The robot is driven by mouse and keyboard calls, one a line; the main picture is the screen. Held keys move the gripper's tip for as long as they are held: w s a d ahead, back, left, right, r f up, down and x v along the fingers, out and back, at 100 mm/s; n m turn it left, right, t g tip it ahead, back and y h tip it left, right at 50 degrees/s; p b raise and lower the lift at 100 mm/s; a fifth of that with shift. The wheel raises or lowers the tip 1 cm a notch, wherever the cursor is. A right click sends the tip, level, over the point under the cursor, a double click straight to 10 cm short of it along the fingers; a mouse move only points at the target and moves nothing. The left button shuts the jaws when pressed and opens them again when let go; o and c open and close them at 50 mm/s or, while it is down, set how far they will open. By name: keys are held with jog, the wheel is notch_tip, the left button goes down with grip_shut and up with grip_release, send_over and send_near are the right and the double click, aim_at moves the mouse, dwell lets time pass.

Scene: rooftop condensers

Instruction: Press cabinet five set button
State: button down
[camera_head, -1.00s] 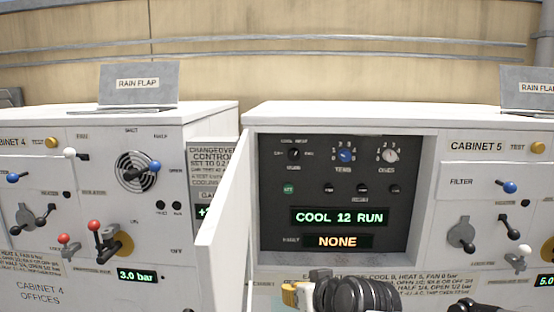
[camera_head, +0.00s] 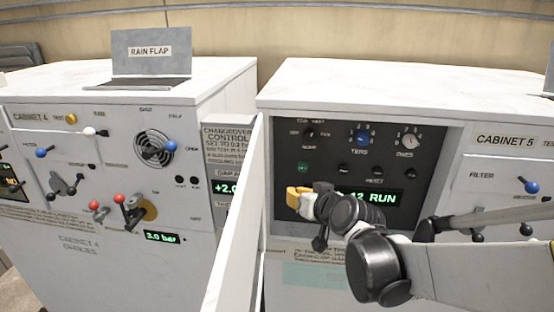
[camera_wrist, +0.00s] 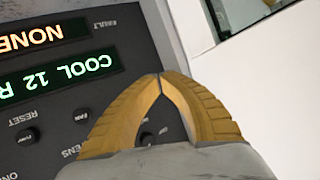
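Cabinet five (camera_head: 500,138) stands at right, its dark control panel (camera_head: 320,140) showing in an open recess. A row of small round buttons crosses the panel. The leftmost is a green-lit button (camera_head: 303,167), with lettering too small to read. My gripper (camera_head: 291,193) is in front of the panel's lower left, just below the green button in the picture. In the wrist view its yellow fingers (camera_wrist: 160,75) meet at the tips, with nothing held. A dark round control (camera_wrist: 147,138) shows partly between them. The button labelled RESET (camera_wrist: 28,136) is at left. Contact with the panel cannot be told.
The open white door (camera_head: 240,225) stands just left of the panel. The green display (camera_head: 380,197) is partly covered by my arm. The wrist view shows a fault display reading NONE (camera_wrist: 30,38). Cabinet four (camera_head: 90,215) stands at left.

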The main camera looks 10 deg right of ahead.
send_near(294, 170)
notch_tip(294, 170, down, 3)
jog(key=w+a, duration=0.2)
jog(key=shift+w+r+b, duration=0.3)
jog(key=shift+w+b, duration=0.3)
jog(key=shift+w, duration=0.2)
jog(key=shift+w, duration=0.1)
dwell(0.8)
jog(key=shift+w+d, duration=0.15)
jog(key=shift+w, duration=0.15)
jog(key=shift+w+d+b, duration=0.2)
jog(key=shift+w+b, duration=0.15)
jog(key=shift+w, duration=0.2)
dwell(0.8)
dwell(0.4)
jog(key=shift+s+a, duration=0.2)
jog(key=shift+s, duration=0.3)
jog(key=shift+s+a, duration=0.15)
jog(key=shift+s, duration=0.35)
